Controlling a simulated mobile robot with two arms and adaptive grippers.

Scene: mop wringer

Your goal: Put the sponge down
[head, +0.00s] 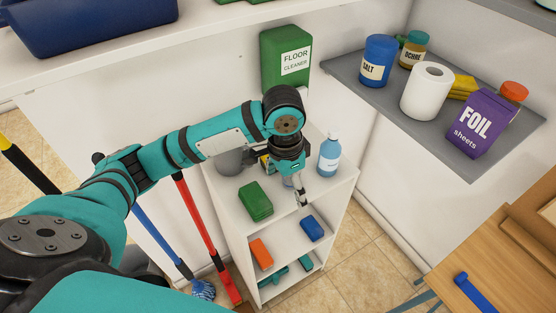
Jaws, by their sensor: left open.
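My left gripper (302,202) hangs fingers-down over the front of the white shelf unit (235,222), with its jaws open. I see nothing held between the fingers. Several sponge-like blocks are on the unit. A green one (255,201) lies on the top board, left of the gripper. A blue one (312,228) lies on the shelf below, just under the fingertips in the picture and apparently apart from them. An orange one (261,252) lies left on that same shelf. I cannot tell which block is the task's sponge. My right gripper is not in view.
A green floor cleaner container (286,60) stands behind. A grey wall shelf (447,140) holds several goods. Red (200,226) and blue (155,236) handles lean left.

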